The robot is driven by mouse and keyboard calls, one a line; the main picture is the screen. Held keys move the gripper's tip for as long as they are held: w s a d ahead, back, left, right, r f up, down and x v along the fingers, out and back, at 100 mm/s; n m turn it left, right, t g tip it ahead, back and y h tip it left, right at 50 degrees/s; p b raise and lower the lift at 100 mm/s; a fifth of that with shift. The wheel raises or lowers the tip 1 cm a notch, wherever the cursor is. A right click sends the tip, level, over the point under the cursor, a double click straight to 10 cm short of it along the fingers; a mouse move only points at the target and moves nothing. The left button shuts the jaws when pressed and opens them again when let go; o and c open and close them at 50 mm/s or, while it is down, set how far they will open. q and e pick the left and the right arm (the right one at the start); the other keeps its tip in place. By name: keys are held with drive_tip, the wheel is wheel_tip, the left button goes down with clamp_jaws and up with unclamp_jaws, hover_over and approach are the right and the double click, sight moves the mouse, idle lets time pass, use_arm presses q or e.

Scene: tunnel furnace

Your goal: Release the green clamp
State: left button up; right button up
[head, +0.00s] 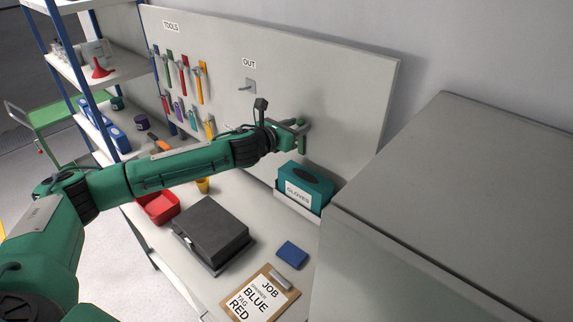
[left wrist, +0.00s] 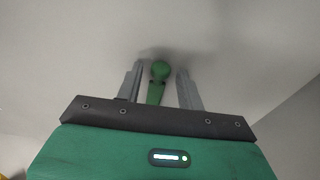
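The green clamp (head: 302,146) is at the grey board's right part, its lower part showing below my left gripper (head: 300,127). In the left wrist view the clamp (left wrist: 158,73) shows as a rounded green end with a narrower stem. It sits between the two grey fingers of my left gripper (left wrist: 160,86), with a gap on each side. The fingers are apart and do not appear to touch it. Whether the clamp touches the board is hard to tell. My right gripper is not in view.
The tool board (head: 345,100) carries several coloured tools and an empty-looking hook (head: 250,86) under the OUT label. Below are a teal glove box (head: 318,182), a dark case (head: 210,232), a red bin (head: 158,207) and a clipboard (head: 240,298). A large grey cabinet (head: 450,200) stands right.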

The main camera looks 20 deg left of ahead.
use_arm(q)
drive_tip(key=v, duration=0.6)
idle(0.7)
